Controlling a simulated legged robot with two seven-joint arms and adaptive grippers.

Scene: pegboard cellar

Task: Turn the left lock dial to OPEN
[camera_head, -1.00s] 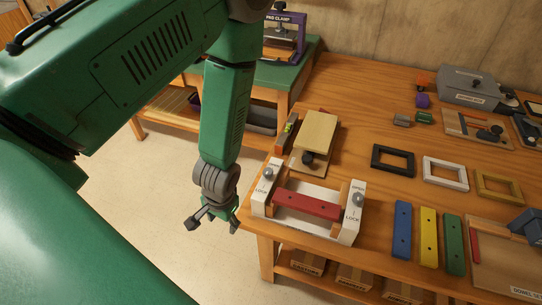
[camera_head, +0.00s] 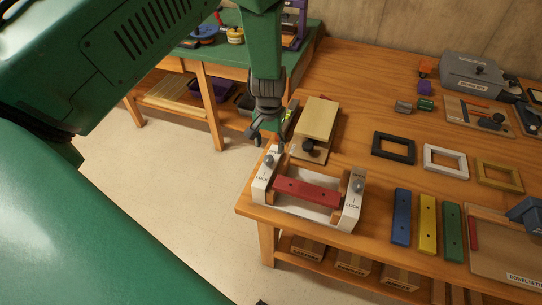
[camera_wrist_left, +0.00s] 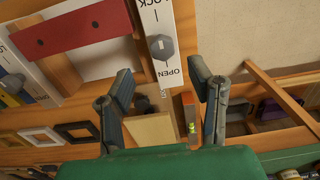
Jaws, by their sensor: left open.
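The left lock dial (camera_head: 269,161) is a grey knob on the white left end block of the clamp fixture (camera_head: 262,187). In the left wrist view the dial (camera_wrist_left: 161,47) sits between the printed words LOCK and OPEN; I cannot tell which one it points to. My left gripper (camera_head: 268,138) is open and empty, just above and behind the dial. In the wrist view its two fingers (camera_wrist_left: 162,82) lie apart on either side of the line to the dial, not touching it. My right gripper is out of view.
A red bar (camera_head: 306,191) spans the fixture, with a right dial (camera_head: 357,186) at its other end. A wooden block with a black knob (camera_head: 316,120) stands close behind. Blue, yellow and green bars and several frames lie to the right. Open floor lies left of the bench.

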